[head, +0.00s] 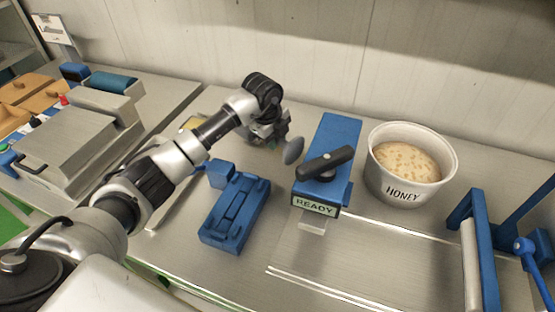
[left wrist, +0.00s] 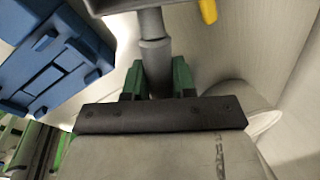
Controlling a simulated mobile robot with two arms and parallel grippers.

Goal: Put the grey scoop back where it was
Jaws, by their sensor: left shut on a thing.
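My left gripper (head: 268,132) is above the metal counter near the back wall, left of the blue block with the READY sign. In the left wrist view its green fingers (left wrist: 157,82) are shut on the grey handle of the grey scoop (left wrist: 152,45). The scoop's wide end lies at the top edge of that view and is cut off. In the head view a grey rounded part of the scoop (head: 293,150) shows just right of the gripper; the rest is hidden by the gripper. My right gripper is not in view.
A blue holder (head: 235,212) lies on the counter (head: 300,255) in front of the gripper. The READY block (head: 340,140) has a black handle. A white HONEY tub (head: 402,192) stands right of it. A blue frame (head: 480,250) with a roller stands at the right edge.

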